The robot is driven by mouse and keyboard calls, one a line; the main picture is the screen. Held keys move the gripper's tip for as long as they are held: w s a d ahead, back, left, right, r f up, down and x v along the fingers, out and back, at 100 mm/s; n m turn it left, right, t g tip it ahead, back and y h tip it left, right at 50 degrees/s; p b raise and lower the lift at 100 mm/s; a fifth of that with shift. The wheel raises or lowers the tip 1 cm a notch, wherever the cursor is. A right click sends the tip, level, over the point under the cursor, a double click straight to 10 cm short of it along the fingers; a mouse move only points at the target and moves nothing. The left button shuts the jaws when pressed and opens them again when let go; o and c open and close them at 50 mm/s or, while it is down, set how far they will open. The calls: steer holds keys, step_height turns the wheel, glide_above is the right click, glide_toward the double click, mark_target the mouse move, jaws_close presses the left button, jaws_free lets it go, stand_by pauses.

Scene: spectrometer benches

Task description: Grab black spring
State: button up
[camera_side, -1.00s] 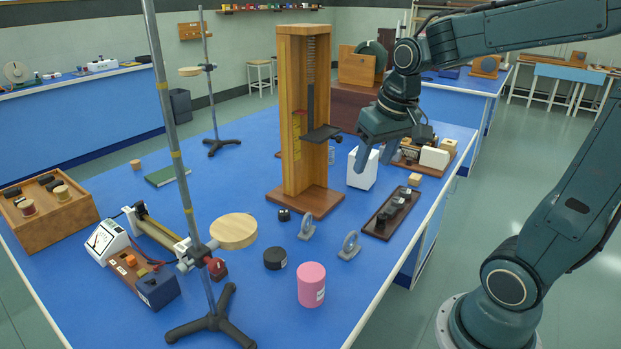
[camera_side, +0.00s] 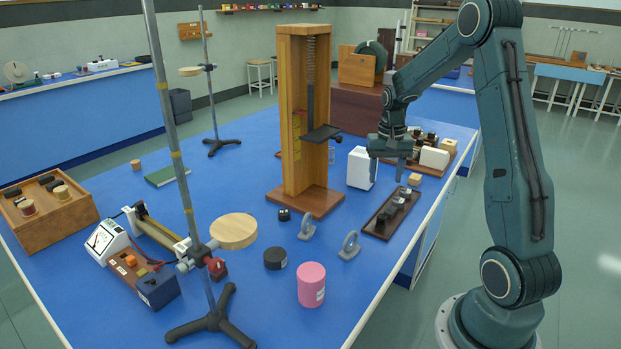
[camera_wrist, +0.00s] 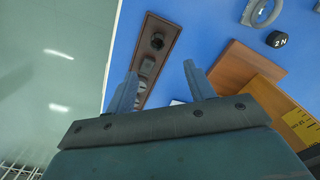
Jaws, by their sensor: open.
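A narrow dark brown tray (camera_side: 368,230) lies near the right edge of the blue table and holds several small dark pieces (camera_side: 391,209). They may be the springs, but I cannot make out coils. The tray also shows beyond my fingers in the wrist view (camera_wrist: 173,45), with a black round piece (camera_wrist: 158,41) at its far end and greyer pieces nearer. A thin dark coil (camera_side: 311,48) hangs inside the tall wooden stand (camera_side: 291,115). My gripper (camera_side: 391,170) points down above the tray's far end. Its fingers (camera_wrist: 161,75) are apart with nothing held between them.
A white block (camera_side: 359,168) stands close left of my gripper. A wooden board with several parts (camera_side: 434,158) lies behind it, and a small wooden block (camera_side: 415,180) lies to the right. Two grey rings (camera_side: 350,245) and a pink cylinder (camera_side: 311,284) stand nearer the camera.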

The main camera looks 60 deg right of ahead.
steer(key=shift+s+d+f, duration=0.1)
steer(key=shift+d+f, duration=0.25)
steer(key=shift+f, duration=0.05)
glide_above(382, 216)
steer(key=shift+f, duration=4.3)
steer(key=shift+f, duration=0.1)
steer(key=shift+f, duration=2.45)
steer(key=shift+c, duration=0.2)
steer(key=c, duration=1)
